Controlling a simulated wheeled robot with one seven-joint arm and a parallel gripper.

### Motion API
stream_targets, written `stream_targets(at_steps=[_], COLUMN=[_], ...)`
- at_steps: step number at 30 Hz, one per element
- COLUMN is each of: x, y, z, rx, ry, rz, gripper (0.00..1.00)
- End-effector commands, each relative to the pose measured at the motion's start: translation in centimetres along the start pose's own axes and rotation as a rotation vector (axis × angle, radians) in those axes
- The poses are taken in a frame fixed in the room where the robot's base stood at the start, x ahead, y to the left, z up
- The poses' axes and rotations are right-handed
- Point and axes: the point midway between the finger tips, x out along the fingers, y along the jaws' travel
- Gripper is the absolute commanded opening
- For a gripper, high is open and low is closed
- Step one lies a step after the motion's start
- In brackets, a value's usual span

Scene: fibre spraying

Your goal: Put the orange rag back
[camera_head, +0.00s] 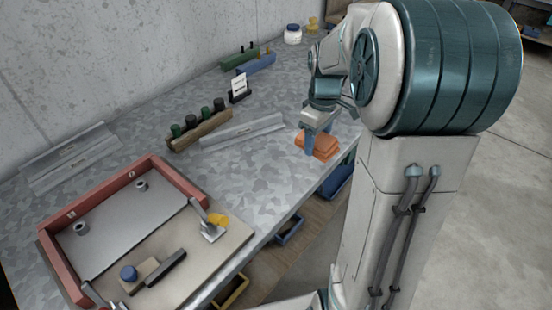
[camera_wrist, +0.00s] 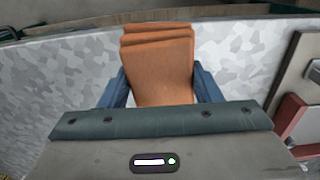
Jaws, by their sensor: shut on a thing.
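The orange rag (camera_head: 325,147) is a folded, layered stack at the front edge of the grey metal bench, at the right of the head view. It fills the middle of the wrist view (camera_wrist: 158,68). My gripper (camera_head: 309,143) points down at the rag, with its blue fingers on either side of it. In the wrist view my gripper (camera_wrist: 157,88) is shut on the rag, one finger at each side. Whether the rag touches the bench or hangs just above it I cannot tell.
A red-edged tray (camera_head: 107,191) with tools stands at the front left of the bench (camera_head: 262,178). A rack of dark-capped items (camera_head: 198,129) and a metal angle bar (camera_head: 243,130) lie left of the rag. Blue bins (camera_head: 335,181) sit on a shelf below.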

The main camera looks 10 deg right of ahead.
Motion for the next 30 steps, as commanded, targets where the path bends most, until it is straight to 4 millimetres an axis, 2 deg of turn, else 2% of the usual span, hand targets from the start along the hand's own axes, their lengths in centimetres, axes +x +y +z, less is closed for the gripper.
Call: stream_targets(at_steps=[6, 13, 18, 25, 30], x=[3.0, 5.4, 6.4, 9.5, 10.0], y=[-2.7, -4.7, -5.0, -5.1, -5.0], z=[-4.5, -7.9, -8.6, -8.6, -8.6], rx=[-0.007, -0.003, 0.000, 0.000, 0.000], ry=[-0.003, -0.002, -0.002, -0.003, 0.000], rz=[-0.004, -0.002, -0.002, -0.003, -0.001], gripper=[0.40, 0.40, 0.40, 0.40, 0.40])
